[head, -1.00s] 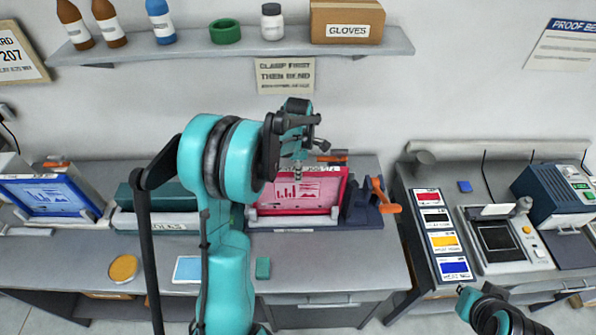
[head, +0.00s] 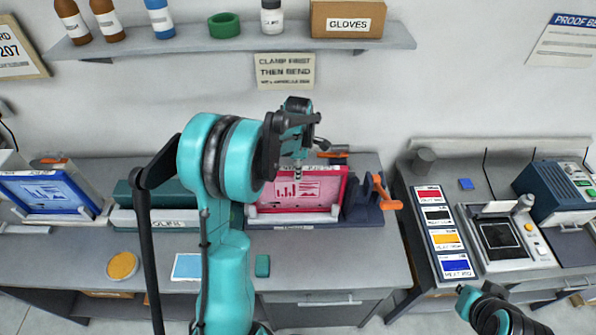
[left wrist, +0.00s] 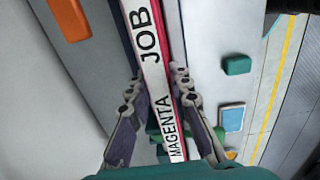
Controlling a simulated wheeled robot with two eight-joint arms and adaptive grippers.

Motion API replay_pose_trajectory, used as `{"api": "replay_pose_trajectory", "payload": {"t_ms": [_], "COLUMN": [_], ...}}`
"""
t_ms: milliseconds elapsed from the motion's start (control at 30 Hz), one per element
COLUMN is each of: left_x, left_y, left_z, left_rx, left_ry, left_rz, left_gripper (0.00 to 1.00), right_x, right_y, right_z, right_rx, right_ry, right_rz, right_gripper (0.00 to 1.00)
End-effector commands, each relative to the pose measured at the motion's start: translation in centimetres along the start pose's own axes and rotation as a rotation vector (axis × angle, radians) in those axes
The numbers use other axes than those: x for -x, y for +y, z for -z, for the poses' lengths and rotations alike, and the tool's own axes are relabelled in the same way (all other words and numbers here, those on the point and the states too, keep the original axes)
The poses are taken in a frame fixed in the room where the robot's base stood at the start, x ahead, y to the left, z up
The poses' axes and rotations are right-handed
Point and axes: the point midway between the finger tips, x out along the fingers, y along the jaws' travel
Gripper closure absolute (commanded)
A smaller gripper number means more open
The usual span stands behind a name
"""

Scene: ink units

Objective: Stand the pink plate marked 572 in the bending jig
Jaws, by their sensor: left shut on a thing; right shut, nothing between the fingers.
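The pink plate (head: 318,190) stands upright at the bending jig (head: 362,207), a dark blue body with an orange handle on its right. The plate's lower edge is at the jig's front base strip; I cannot tell if it is fully seated. Its top edge, a white strip reading JOB and MAGENTA, shows in the left wrist view (left wrist: 150,60); the number 572 is not readable. My left gripper (head: 297,172) is shut on the plate's top edge, with a finger on each side in the left wrist view (left wrist: 158,100). My right gripper (head: 465,294) is shut and empty at the lower right.
A blue plate (head: 45,193) stands in a holder at the left. A dark green box (head: 150,221) lies left of the jig. A yellow disc (head: 122,266), a light blue pad (head: 187,267) and a small green block (head: 262,266) lie at the front.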

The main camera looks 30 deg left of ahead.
Motion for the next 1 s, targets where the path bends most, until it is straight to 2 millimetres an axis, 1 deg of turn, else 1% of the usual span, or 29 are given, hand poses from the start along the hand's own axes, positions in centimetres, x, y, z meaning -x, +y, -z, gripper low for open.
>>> {"api": "replay_pose_trajectory", "payload": {"t_ms": [233,267,300,333,633,733,867,1000], "left_x": [-0.2,-0.2,-0.2,-0.2,-0.1,0.5,2.6,5.7], "left_y": [-0.1,-0.1,-0.1,-0.1,0.0,0.0,0.0,-0.1], "left_z": [0.0,0.0,0.0,0.0,0.0,0.0,0.0,0.0], "left_rx": [0.0,0.0,0.0,0.0,0.0,0.0,0.0,0.0], "left_ry": [0.0,0.0,0.0,0.0,0.0,0.0,0.0,0.0], "left_rz": [0.001,0.001,0.001,0.001,0.001,0.001,0.001,0.001], "left_gripper": [1.0,0.75,0.65,0.57,0.56,0.56,0.56,0.56], "right_x": [-0.1,-0.1,-0.1,-0.1,-0.1,-0.1,-0.1,-0.1], "right_y": [0.0,0.0,0.0,0.0,0.0,0.0,0.0,0.0], "right_z": [-0.1,-0.1,-0.1,-0.1,-0.1,0.0,0.0,0.0], "right_rx": [0.0,0.0,0.0,0.0,0.0,0.0,0.0,0.0], "right_ry": [0.0,0.0,0.0,0.0,0.0,0.0,0.0,0.0], "right_rz": [0.0,0.0,0.0,0.0,0.0,0.0,0.0,0.0], "right_gripper": [1.0,1.0,1.0,1.0,1.0,1.0,1.0,1.0]}}
